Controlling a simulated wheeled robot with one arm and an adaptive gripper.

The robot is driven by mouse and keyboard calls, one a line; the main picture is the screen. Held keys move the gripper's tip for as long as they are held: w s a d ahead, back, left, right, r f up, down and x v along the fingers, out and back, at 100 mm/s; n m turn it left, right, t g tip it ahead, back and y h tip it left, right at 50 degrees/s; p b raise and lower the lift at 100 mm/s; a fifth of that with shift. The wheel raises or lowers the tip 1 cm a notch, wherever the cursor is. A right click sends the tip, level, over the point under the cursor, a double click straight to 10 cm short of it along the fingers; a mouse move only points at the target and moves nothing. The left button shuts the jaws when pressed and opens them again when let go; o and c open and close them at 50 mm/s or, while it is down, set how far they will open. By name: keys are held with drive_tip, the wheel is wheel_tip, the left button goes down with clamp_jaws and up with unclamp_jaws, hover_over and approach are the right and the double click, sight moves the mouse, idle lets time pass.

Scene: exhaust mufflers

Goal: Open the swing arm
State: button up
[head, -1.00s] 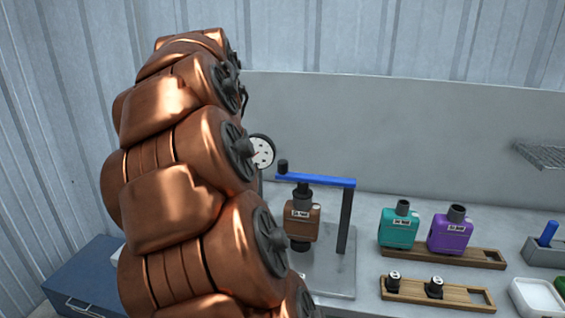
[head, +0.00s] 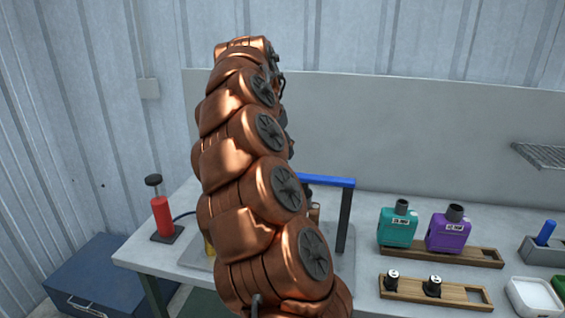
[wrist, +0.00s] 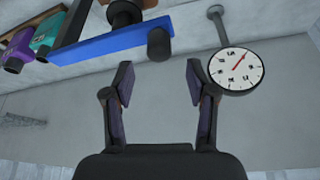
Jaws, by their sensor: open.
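The swing arm is a blue bar (head: 335,182) on a dark post (head: 343,220) at the fixture. My own arm hides its left part in the head view. In the wrist view the blue bar (wrist: 110,42) crosses the top, with a dark knob (wrist: 160,45) at its end. My gripper (wrist: 158,80) is open and empty. The knob appears just beyond the gap between the fingertips, apart from them. A brown muffler (head: 315,212) under the bar is mostly hidden. The gripper cannot be made out clearly in the head view.
A round dial gauge (wrist: 237,70) is close to the right finger in the wrist view. Teal (head: 398,228) and purple (head: 448,230) mufflers stand on a wooden rack to the right. A red cylinder (head: 162,214) stands at the table's left.

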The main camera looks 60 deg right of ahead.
drive_tip(key=shift+p+x, duration=0.65)
drive_tip(key=shift+x, duration=2.35)
drive_tip(key=shift+c, duration=0.2)
clamp_jaws()
